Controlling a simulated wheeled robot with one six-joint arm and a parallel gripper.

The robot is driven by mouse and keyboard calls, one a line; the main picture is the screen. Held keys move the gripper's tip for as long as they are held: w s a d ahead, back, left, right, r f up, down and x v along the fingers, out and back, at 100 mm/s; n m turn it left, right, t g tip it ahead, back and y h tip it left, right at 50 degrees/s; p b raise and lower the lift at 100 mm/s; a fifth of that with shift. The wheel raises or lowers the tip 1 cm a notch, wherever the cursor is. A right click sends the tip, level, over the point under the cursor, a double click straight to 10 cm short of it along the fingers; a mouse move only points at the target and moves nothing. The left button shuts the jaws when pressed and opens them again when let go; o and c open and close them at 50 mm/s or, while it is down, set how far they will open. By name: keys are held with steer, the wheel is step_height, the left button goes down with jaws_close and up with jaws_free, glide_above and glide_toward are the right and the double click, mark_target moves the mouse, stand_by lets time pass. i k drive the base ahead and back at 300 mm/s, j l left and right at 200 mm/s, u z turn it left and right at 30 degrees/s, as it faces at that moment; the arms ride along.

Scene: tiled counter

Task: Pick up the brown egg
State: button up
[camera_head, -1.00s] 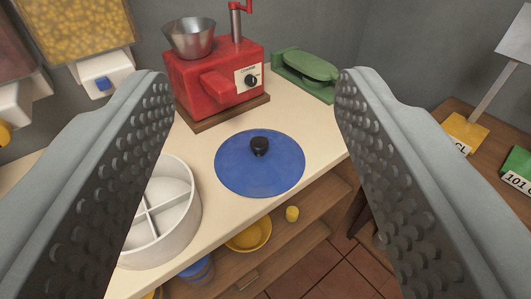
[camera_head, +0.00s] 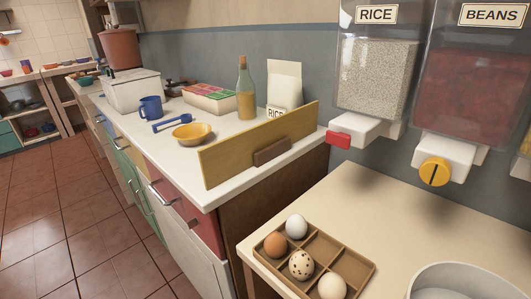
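The brown egg (camera_head: 275,245) sits in the left corner compartment of a wooden divided tray (camera_head: 352,263) at the lower middle of the view. A white egg (camera_head: 297,226) is just behind it to the right. A speckled egg (camera_head: 301,264) is in front of it to the right, and a pale cream egg (camera_head: 332,286) lies farther right. The tray's near side is partly cut off by the bottom edge. My gripper is not in view.
The tray stands near the left edge of a cream counter (camera_head: 400,213). A white round container (camera_head: 450,270) is at the lower right. Rice (camera_head: 375,80) and beans (camera_head: 470,85) dispensers hang above. A yellow board (camera_head: 255,145) stands on the neighbouring counter to the left.

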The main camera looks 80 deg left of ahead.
mark_target(275, 246)
steer(key=u, duration=1.45)
steer(key=j+z, duration=0.45)
steer(key=j, duration=0.25)
steer(key=k+j+z, duration=0.1)
steer(key=j+z, duration=0.4)
steer(key=j, duration=0.15)
steer(key=k, duration=0.4)
